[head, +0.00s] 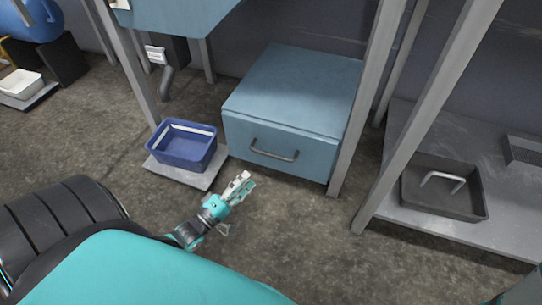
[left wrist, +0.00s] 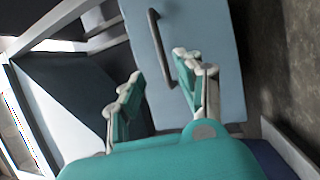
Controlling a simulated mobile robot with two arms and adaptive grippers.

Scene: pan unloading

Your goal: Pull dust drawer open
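The dust drawer (head: 280,135) is a blue-grey box under the frame, its front flush with its body. A grey bar handle (head: 274,155) runs across its front. My left gripper (head: 247,180) is in front of and below the drawer, a little left of the handle and apart from it. In the left wrist view its two fingers (left wrist: 158,66) are spread with nothing held between them. The handle (left wrist: 158,48) shows beyond the fingertips, between them in the picture and nearer the right finger. My right gripper is not in view.
A blue bin (head: 185,147) stands on a grey plate left of the drawer. A metal post (head: 365,95) rises at the drawer's right. A dark tray with a handle (head: 443,190) sits on a low shelf further right. Floor in front of the drawer is clear.

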